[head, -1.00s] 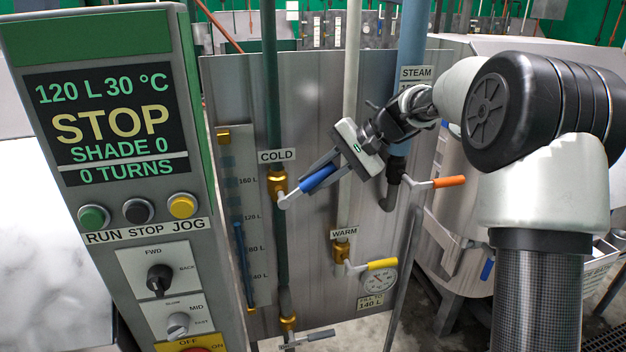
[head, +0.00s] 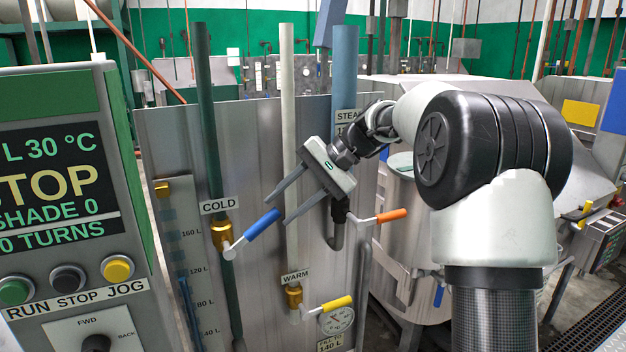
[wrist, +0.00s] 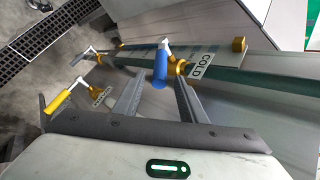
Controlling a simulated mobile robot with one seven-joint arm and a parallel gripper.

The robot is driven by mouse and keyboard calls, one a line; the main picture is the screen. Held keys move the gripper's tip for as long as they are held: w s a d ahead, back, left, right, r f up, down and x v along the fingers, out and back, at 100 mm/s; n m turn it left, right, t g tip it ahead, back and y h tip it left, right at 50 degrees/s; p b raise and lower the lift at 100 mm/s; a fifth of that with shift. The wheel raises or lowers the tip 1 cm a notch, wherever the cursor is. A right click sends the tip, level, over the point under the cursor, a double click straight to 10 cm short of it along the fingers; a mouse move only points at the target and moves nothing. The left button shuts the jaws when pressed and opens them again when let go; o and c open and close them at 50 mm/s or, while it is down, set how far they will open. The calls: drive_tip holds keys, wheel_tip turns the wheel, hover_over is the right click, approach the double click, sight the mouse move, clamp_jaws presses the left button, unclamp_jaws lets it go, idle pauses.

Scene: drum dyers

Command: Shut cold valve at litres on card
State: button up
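The cold valve has a brass body (head: 221,235) under the COLD label (head: 220,206) on a dark green pipe. Its blue handle (head: 262,225) points right and slightly up, out from the pipe. My gripper (head: 279,213) is open, with its fingertips by the handle's free end. In the wrist view the blue handle (wrist: 160,69) appears between the two spread fingers, with gaps on both sides. The card (head: 330,344) under the dial reads 140 L. The sight gauge (head: 183,290) left of the valve shows blue to about the 120 L mark.
The warm valve's yellow handle (head: 337,303) is below, and the steam valve's orange handle (head: 391,215) is to the right. The control panel (head: 65,200) stands at left, its display reading STOP and partly cut off. A dial (head: 337,320) sits beside the warm valve.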

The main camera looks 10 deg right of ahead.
drive_tip(key=v, duration=0.9)
drive_tip(key=shift+p, duration=0.3)
drive_tip(key=s+a+n+t+h+p, duration=0.15)
drive_tip(key=s+h, duration=0.35)
drive_tip(key=s, duration=0.9)
drive_tip(key=s+d+f+n+t+h, duration=0.1)
drive_tip(key=s+d+f+n+h, duration=0.1)
drive_tip(key=s, duration=0.6)
drive_tip(key=s+d+f+n+t+h+p, duration=0.1)
drive_tip(key=s+f, duration=0.3)
drive_tip(key=s, duration=0.4)
drive_tip(key=shift+s+d+f+n+h, duration=0.3)
drive_tip(key=shift+d+f+n+h, duration=0.15)
drive_tip(key=shift+d, duration=0.4)
drive_tip(key=shift+t, duration=0.25)
idle(2.7)
